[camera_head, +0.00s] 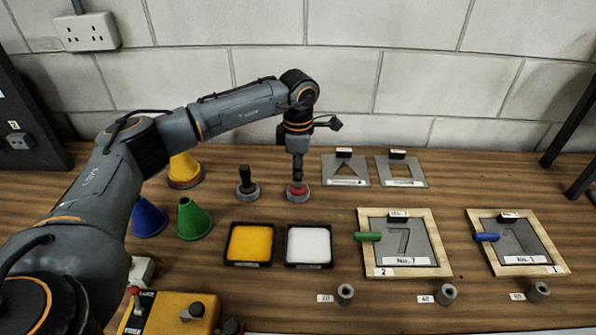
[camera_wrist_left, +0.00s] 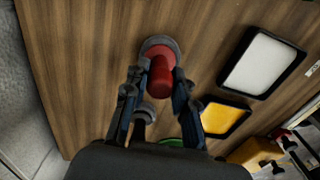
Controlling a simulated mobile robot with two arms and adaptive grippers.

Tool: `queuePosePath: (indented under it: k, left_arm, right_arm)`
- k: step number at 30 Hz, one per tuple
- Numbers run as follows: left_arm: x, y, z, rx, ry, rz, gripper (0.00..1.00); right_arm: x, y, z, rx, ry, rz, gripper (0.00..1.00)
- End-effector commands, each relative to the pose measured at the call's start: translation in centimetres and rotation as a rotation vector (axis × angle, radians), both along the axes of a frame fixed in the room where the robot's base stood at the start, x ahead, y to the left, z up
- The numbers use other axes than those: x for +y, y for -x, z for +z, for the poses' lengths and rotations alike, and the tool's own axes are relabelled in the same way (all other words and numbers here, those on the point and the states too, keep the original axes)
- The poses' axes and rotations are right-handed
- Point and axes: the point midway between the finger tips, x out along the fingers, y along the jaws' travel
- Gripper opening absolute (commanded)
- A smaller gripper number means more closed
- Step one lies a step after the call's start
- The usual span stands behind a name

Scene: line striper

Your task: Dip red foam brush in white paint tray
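The red foam brush (camera_head: 298,189) stands upright on the table, with a round grey base. In the left wrist view the red brush (camera_wrist_left: 161,72) points up between the fingers. My left gripper (camera_head: 297,177) is directly above it, pointing down, with its fingers spread on both sides of the red part. In the wrist view the left gripper (camera_wrist_left: 160,80) looks open, with narrow gaps beside the brush. The white paint tray (camera_head: 309,245), a black square tray with white paint, lies in front of the brush; it also shows in the wrist view (camera_wrist_left: 262,64). My right gripper is not in view.
A yellow paint tray (camera_head: 249,243) lies left of the white one. A dark brush (camera_head: 247,185) stands left of the red brush. Green (camera_head: 194,219), blue (camera_head: 149,217) and yellow cones stand further left. Stencil frames (camera_head: 404,243) lie right. The wall (camera_head: 400,80) is close behind.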

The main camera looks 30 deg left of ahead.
Motion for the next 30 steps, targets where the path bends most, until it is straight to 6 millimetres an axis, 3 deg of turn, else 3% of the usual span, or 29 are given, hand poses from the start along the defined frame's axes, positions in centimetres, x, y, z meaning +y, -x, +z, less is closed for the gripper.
queuePosePath:
  k: [8,24,30]
  left_arm:
    - [0.0,0.0,0.4,0.000,0.000,0.000,0.01]
    - [0.0,0.0,3.5,0.000,0.001,0.000,0.01]
    - [0.0,0.0,3.5,0.000,0.000,0.000,0.01]
  right_arm:
    - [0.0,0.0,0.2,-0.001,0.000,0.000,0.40]
    - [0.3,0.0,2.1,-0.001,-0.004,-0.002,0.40]
    - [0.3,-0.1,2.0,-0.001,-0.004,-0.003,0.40]
